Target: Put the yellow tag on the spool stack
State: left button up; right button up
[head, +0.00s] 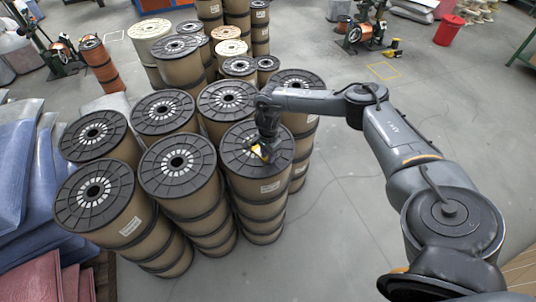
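The spool stack (262,197) nearest my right arm is a column of brown spools with a dark, spoked top flange. My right gripper (263,150) points down over the middle of that top flange. A small yellow tag (256,153) shows right at its fingertips, low against the flange. I cannot tell whether the tag touches the flange or whether the fingers are closed on it. The fingers are small and dark here, and they hide the hub of the top spool. My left gripper is not in view.
Other spool stacks (178,164) stand close on the left and behind. Blue plastic-wrapped bundles (30,170) lie at the left edge. A red bin (448,31) and a machine with copper spools (362,30) stand at the back right. The grey floor (340,215) right of the stacks is clear.

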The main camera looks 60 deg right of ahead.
jog(key=shift+o, duration=0.8)
